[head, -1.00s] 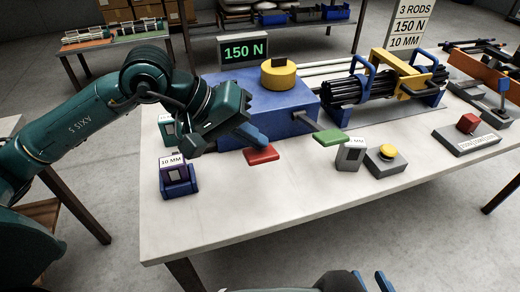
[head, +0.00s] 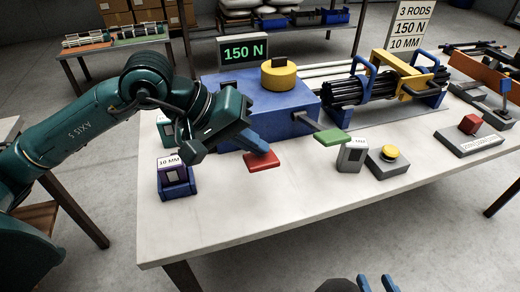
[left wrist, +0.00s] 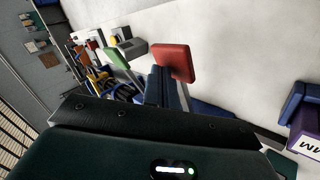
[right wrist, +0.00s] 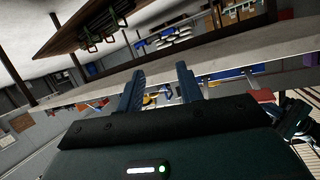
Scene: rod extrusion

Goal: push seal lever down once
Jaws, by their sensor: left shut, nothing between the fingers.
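A flat red lever paddle (head: 262,160) sticks out of the front left of the blue machine box (head: 285,105). A green lever paddle (head: 333,138) on a grey arm sticks out further right. I cannot tell from any label which is the seal lever. My left gripper (head: 262,148) is shut and empty, its blue fingertips at the red paddle and partly covering it. The left wrist view shows the closed fingers (left wrist: 166,86) beside the red paddle (left wrist: 173,62); contact is hard to tell. My right gripper (head: 376,284) is open and empty in front of the table.
A purple 10 MM block (head: 176,182) stands left of the red paddle. A grey block (head: 352,156) and a yellow button (head: 389,152) on a grey base stand to the right. A display (head: 245,51) reads 150 N. The table's front (head: 270,205) is clear.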

